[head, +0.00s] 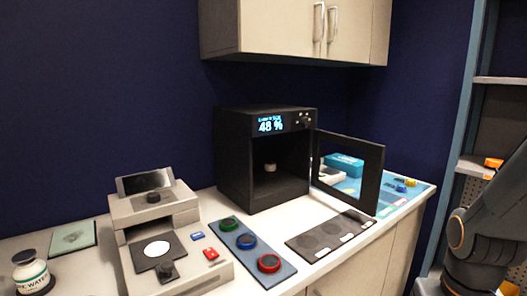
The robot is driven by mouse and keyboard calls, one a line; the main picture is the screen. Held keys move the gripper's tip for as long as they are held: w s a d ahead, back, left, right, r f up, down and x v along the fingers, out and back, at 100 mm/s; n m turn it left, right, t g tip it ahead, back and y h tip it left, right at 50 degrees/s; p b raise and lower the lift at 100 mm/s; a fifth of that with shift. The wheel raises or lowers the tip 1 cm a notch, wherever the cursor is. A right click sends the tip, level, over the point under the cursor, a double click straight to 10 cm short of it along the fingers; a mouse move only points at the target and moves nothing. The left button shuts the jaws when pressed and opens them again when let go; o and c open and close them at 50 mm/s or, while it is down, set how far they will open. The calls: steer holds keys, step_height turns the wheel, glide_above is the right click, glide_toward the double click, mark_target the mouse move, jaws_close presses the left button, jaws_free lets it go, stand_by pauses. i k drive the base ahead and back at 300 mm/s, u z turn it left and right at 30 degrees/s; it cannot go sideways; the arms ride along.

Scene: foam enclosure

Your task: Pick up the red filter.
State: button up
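The red filter (268,263) is a round ring lying on a blue-grey mat (285,273) on the white counter. It is the nearest of three filters on the mat, with the blue filter (246,241) and the green filter (229,224) behind it in a row. Nothing covers it. My arm shows at the right edge of the head view, apart from the filters, but my gripper is out of view.
A grey instrument (203,276) stands left of the mat. A dark mat (303,243) lies to the right. Behind is a black box (232,166) with its door (370,200) open. Cabinets (283,22) hang above. Shelves (503,80) stand at right.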

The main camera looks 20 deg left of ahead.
mark_target(268, 264)
steer(key=u, duration=0.9)
steer(key=i, duration=0.2)
steer(key=z, duration=0.3)
